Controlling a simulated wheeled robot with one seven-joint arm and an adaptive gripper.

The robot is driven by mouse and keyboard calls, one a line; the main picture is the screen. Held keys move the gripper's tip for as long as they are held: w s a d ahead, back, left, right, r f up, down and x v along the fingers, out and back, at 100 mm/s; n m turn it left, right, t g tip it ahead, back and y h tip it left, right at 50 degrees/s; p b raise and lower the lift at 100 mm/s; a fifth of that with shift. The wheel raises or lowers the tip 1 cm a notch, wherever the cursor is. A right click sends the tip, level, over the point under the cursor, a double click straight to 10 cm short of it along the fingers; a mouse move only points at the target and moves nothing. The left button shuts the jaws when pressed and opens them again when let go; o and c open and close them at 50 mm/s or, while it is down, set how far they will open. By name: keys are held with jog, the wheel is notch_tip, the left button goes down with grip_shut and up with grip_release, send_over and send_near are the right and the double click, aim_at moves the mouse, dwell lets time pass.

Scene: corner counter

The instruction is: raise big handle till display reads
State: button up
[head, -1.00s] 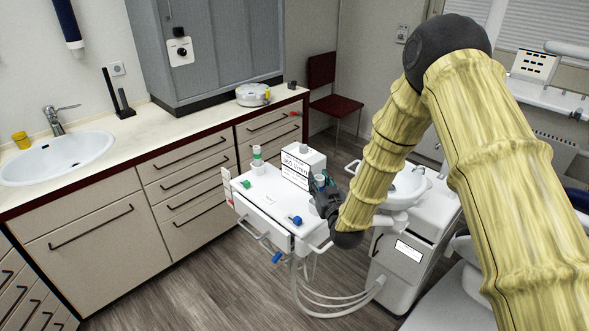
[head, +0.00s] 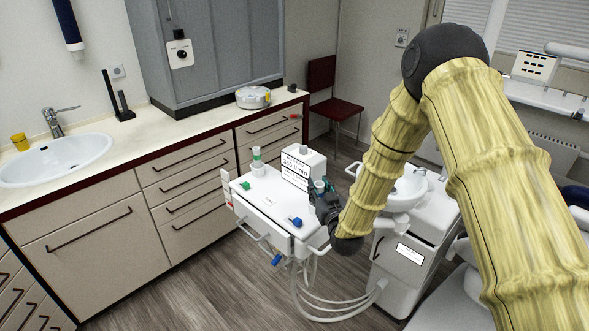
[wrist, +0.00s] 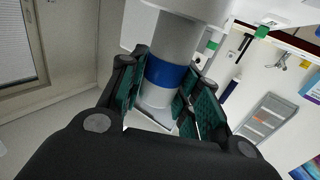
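The big handle (wrist: 172,42) is a thick grey cylinder with a blue band, large in the wrist view. My gripper (wrist: 166,80) has its green-padded fingers on both sides of the blue band and looks shut on it. In the head view my gripper (head: 321,196) is at the right side of the white dental unit (head: 262,205), where the handle is mostly hidden by the fingers. The display (head: 294,170) is on the front of a white box on the unit, left of my gripper. Its small text seems to end in "l/min"; the number is not clearly legible.
A green-banded bottle (head: 257,162), a green knob (head: 245,185) and a blue knob (head: 297,222) are on the unit's top. A blue lever (head: 276,260) and hoses (head: 320,305) hang below. A basin (head: 405,187) is close on the right. The floor in front is clear.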

jog(key=o, duration=0.3)
jog(key=v, duration=1.2)
jog(key=s+d+f+m+g+h+b, duration=0.1)
jog(key=s+d+f+g, duration=0.3)
jog(key=s+f, duration=0.65)
jog(key=s+d+f+m+g+h+b, duration=0.15)
jog(key=s+f+g, duration=0.45)
jog(key=f, duration=0.8)
jog(key=s+d+f+g, duration=0.2)
jog(key=s+f, duration=0.1)
jog(key=s, duration=0.6)
jog(key=s+d+f+g+h, duration=0.1)
jog(key=s+d+f+g, duration=0.1)
jog(key=s, duration=0.7)
jog(key=s+d+f+m+g+h+b, duration=0.1)
jog(key=s+d+f+g, duration=0.1)
jog(key=s+f, duration=0.3)
jog(key=shift+s+d+f+g, duration=0.1)
jog(key=shift+s+g, duration=0.25)
jog(key=shift+s, duration=0.7)
jog(key=shift+s+d+f+g, duration=0.1)
jog(key=shift+s+g, duration=0.25)
jog(key=shift+s, duration=0.7)
